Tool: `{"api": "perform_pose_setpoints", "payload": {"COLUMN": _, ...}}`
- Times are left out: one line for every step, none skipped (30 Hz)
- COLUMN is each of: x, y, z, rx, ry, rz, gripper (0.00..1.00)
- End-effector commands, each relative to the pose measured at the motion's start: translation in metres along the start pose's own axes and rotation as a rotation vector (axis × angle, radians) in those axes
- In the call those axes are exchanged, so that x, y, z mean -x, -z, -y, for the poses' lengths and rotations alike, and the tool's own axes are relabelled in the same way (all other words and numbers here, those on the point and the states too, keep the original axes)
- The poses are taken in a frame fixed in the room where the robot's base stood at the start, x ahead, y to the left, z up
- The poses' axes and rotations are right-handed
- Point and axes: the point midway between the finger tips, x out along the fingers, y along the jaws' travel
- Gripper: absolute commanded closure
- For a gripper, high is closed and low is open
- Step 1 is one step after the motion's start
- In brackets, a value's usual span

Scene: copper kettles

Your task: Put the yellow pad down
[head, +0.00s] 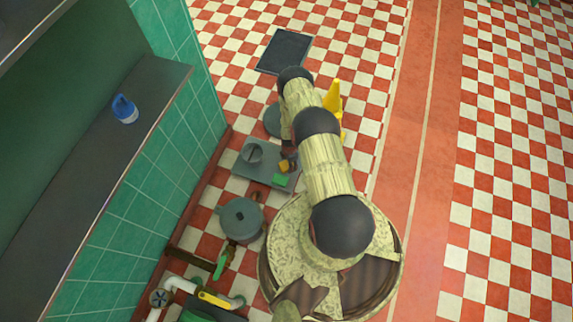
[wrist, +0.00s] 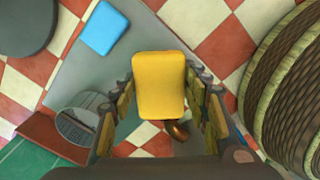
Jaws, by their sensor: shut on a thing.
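The yellow pad (wrist: 158,86) is a rounded block held between the two fingers of my gripper (wrist: 160,100) in the wrist view. In the head view the yellow pad (head: 284,166) shows small beside my arm, over the grey slab (head: 268,180). My gripper is shut on it. The grey slab also fills the wrist view's middle left (wrist: 75,70). I cannot tell whether the pad touches anything beneath it. A small copper-coloured thing (wrist: 178,130) is partly hidden below the pad.
A second pad (wrist: 103,28) lies on the slab, blue in the wrist view. A grey pot (head: 240,218), a yellow cone (head: 333,98) and a dark mat (head: 284,51) stand or lie on the checkered floor. A blue kettle (head: 125,109) is on the ledge.

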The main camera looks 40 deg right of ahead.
Motion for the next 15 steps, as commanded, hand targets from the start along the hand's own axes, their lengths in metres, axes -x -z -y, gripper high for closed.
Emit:
{"api": "perform_pose_setpoints", "payload": {"x": -0.017, "y": 0.0, "z": -0.006, "rx": 0.001, "ry": 0.001, "rz": 0.0, "gripper": 0.78}}
{"api": "perform_pose_setpoints", "payload": {"x": -0.022, "y": -0.001, "z": -0.011, "rx": 0.001, "ry": 0.0, "rz": 0.0, "gripper": 0.78}}
{"api": "perform_pose_setpoints", "payload": {"x": -0.029, "y": -0.001, "z": -0.016, "rx": 0.001, "ry": 0.0, "rz": 0.0, "gripper": 0.78}}
{"api": "perform_pose_setpoints", "payload": {"x": -0.033, "y": -0.002, "z": -0.021, "rx": 0.001, "ry": 0.0, "rz": 0.0, "gripper": 0.78}}
{"api": "perform_pose_setpoints", "payload": {"x": -0.037, "y": -0.002, "z": -0.024, "rx": 0.001, "ry": 0.0, "rz": 0.0, "gripper": 0.78}}
{"api": "perform_pose_setpoints", "payload": {"x": -0.041, "y": -0.002, "z": -0.028, "rx": 0.001, "ry": -0.001, "rz": 0.0, "gripper": 0.78}}
{"api": "perform_pose_setpoints", "payload": {"x": -0.043, "y": -0.003, "z": -0.031, "rx": 0.001, "ry": 0.0, "rz": 0.0, "gripper": 0.78}}
{"api": "perform_pose_setpoints", "payload": {"x": -0.045, "y": -0.003, "z": -0.033, "rx": 0.001, "ry": 0.0, "rz": 0.0, "gripper": 0.78}}
{"api": "perform_pose_setpoints", "payload": {"x": -0.048, "y": -0.003, "z": -0.035, "rx": 0.001, "ry": 0.0, "rz": 0.0, "gripper": 0.78}}
{"api": "perform_pose_setpoints", "payload": {"x": -0.048, "y": -0.003, "z": -0.036, "rx": 0.001, "ry": 0.0, "rz": 0.0, "gripper": 0.78}}
{"api": "perform_pose_setpoints", "payload": {"x": -0.049, "y": -0.003, "z": -0.037, "rx": 0.001, "ry": 0.0, "rz": 0.0, "gripper": 0.78}}
{"api": "perform_pose_setpoints", "payload": {"x": -0.05, "y": -0.004, "z": -0.038, "rx": 0.0, "ry": 0.0, "rz": 0.0, "gripper": 0.78}}
{"api": "perform_pose_setpoints", "payload": {"x": -0.051, "y": -0.004, "z": -0.04, "rx": 0.0, "ry": 0.0, "rz": 0.0, "gripper": 0.78}}
{"api": "perform_pose_setpoints", "payload": {"x": -0.052, "y": -0.004, "z": -0.041, "rx": 0.0, "ry": 0.0, "rz": 0.0, "gripper": 0.78}}
{"api": "perform_pose_setpoints", "payload": {"x": -0.056, "y": -0.004, "z": -0.043, "rx": 0.0, "ry": 0.0, "rz": 0.0, "gripper": 0.78}}
